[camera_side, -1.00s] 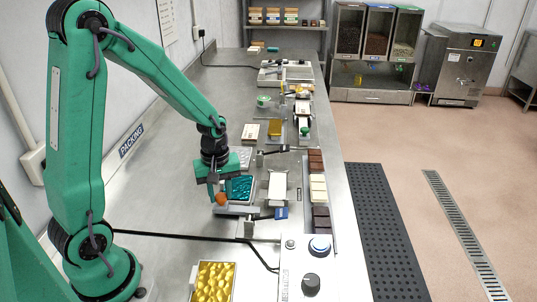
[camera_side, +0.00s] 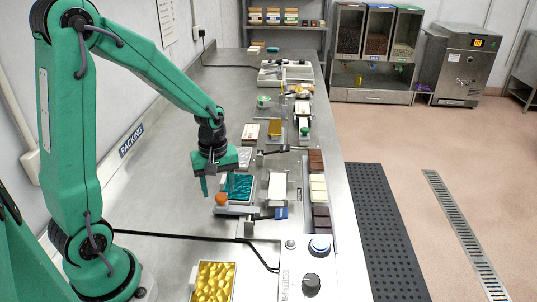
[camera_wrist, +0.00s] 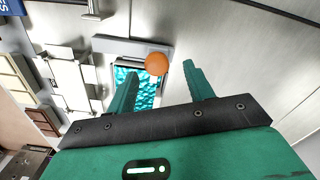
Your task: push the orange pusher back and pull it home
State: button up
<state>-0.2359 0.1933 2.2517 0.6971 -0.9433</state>
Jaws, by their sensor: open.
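The orange knob of the pusher (camera_side: 221,199) stands at the front left corner of a mould of shiny teal pieces (camera_side: 240,187). A grey bar (camera_side: 236,210) runs along the mould's near side beside the knob. My gripper (camera_side: 216,187) is open and empty, just above and near the knob. In the wrist view the knob (camera_wrist: 156,64) appears between the two spread fingers of my gripper (camera_wrist: 160,70), apart from both. The teal mould also shows in the wrist view (camera_wrist: 125,72), partly covered by one finger.
A white block (camera_side: 278,187) stands right of the mould, before a row of chocolate bars (camera_side: 318,188). A gold-filled tray (camera_side: 213,282) and a control box with knobs (camera_side: 310,270) are in front. A black cable (camera_side: 180,235) crosses the bench. The bench to the left is clear.

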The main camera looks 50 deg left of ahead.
jog(key=shift+r, duration=2.75)
notch_tip(320, 180, up, 7)
jog(key=m+t, duration=0.2)
jog(key=m, duration=0.4)
send_over(219, 197)
jog(key=s+d, duration=0.3)
jog(key=d, duration=0.1)
jog(key=s+d+r+m+t, duration=0.3)
jog(key=s+r+m, duration=0.2)
jog(key=s+m, duration=0.1)
jog(key=shift+s+d+m+t, duration=0.2)
jog(key=shift+s+m+t, duration=0.15)
jog(key=shift+m, duration=0.45)
